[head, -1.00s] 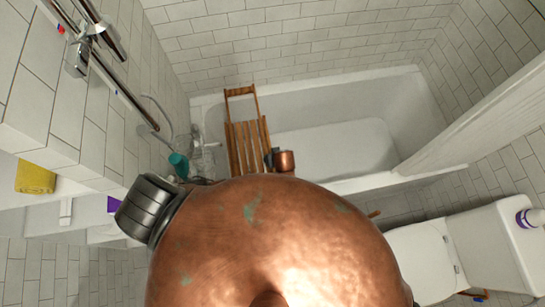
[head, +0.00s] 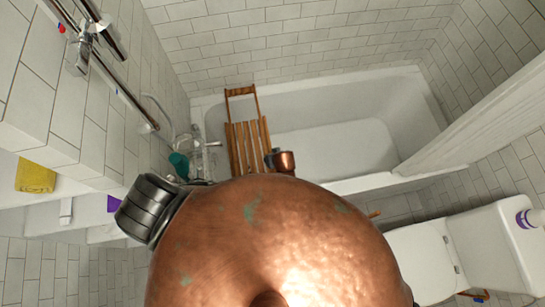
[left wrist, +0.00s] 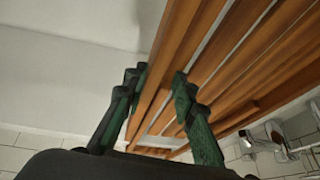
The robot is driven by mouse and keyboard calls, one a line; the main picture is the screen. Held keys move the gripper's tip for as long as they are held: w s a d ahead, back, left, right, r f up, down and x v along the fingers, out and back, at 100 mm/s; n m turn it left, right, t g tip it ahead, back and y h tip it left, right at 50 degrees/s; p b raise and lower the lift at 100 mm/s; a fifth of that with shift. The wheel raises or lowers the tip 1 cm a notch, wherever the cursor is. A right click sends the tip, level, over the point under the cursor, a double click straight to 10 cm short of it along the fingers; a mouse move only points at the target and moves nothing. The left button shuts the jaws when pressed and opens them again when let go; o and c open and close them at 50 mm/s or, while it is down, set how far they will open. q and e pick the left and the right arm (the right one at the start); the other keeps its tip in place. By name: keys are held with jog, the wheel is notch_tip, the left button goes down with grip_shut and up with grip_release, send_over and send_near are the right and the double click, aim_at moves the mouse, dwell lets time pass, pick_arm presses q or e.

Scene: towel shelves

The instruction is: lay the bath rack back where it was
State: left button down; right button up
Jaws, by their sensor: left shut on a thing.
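The wooden bath rack (head: 240,133) is a slatted brown frame at the left, tap end of the bathtub (head: 330,186). It spans the tub from the far rim towards the near side, and its near end is hidden behind my body. I cannot tell whether it rests on both rims. My left gripper (head: 268,159) is at the rack's right edge, mostly hidden in the head view. In the left wrist view its dark green fingers (left wrist: 160,85) are closed on an outer slat of the rack (left wrist: 235,60). My right gripper is not in view.
The tap (head: 212,144) and a teal item (head: 179,164) stand left of the rack. A chrome shower bar (head: 122,88) runs along the left wall. A white partition (head: 480,118) and the toilet (head: 425,258) are on the right. The tub is empty right of the rack.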

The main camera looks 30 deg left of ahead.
pick_arm(q)
jog(key=shift+f, duration=0.1)
jog(key=c, duration=1.5)
grip_release()
jog(key=shift+s, duration=0.1)
jog(key=shift+f, duration=0.1)
jog(key=v, duration=1.2)
